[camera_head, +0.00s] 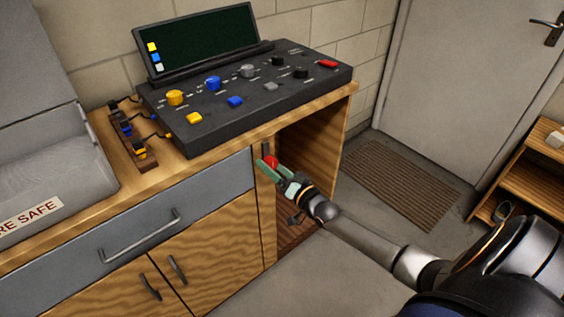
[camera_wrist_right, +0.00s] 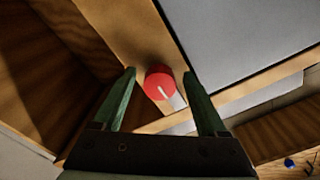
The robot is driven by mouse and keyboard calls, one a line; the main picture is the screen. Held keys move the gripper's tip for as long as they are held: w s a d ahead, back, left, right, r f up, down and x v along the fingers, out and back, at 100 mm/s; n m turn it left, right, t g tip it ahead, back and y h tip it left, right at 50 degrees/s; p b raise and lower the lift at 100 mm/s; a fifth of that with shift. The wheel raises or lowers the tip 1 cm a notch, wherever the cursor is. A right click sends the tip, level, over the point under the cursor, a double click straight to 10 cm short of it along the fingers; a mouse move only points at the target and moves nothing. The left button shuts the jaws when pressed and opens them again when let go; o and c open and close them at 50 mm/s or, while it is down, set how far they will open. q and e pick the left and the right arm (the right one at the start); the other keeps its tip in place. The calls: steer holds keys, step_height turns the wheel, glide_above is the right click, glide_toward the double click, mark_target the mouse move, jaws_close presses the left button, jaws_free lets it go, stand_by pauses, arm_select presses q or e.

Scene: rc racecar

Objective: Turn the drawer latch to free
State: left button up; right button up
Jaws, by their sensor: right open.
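The drawer latch is a red round knob (camera_head: 271,161) with a white pointer line, on the wooden post to the right of the grey drawer (camera_head: 150,205). It also shows in the right wrist view (camera_wrist_right: 160,82), where the grey drawer front (camera_wrist_right: 240,40) is at upper right. My right gripper (camera_head: 268,168) has green fingers and is open at the knob. In the right wrist view the knob sits between and just beyond the fingertips (camera_wrist_right: 160,80), with gaps on both sides. I cannot tell if the fingers touch it. My left gripper is not in view.
A black control console (camera_head: 250,95) with coloured knobs stands on the wooden bench top. Below the drawer are cupboard doors (camera_head: 215,250) with dark handles. An open compartment (camera_head: 320,140) lies right of the post. A mat (camera_head: 400,180) lies before the door.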

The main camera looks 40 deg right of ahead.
arm_select(q)
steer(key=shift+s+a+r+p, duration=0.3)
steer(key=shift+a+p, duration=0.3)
steer(key=shift+p, duration=0.25)
arm_select(e)
steer(key=s, duration=1.2)
steer(key=shift+d, duration=0.45)
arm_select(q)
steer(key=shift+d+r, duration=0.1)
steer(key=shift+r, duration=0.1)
arm_select(e)
steer(key=shift+s, duration=0.15)
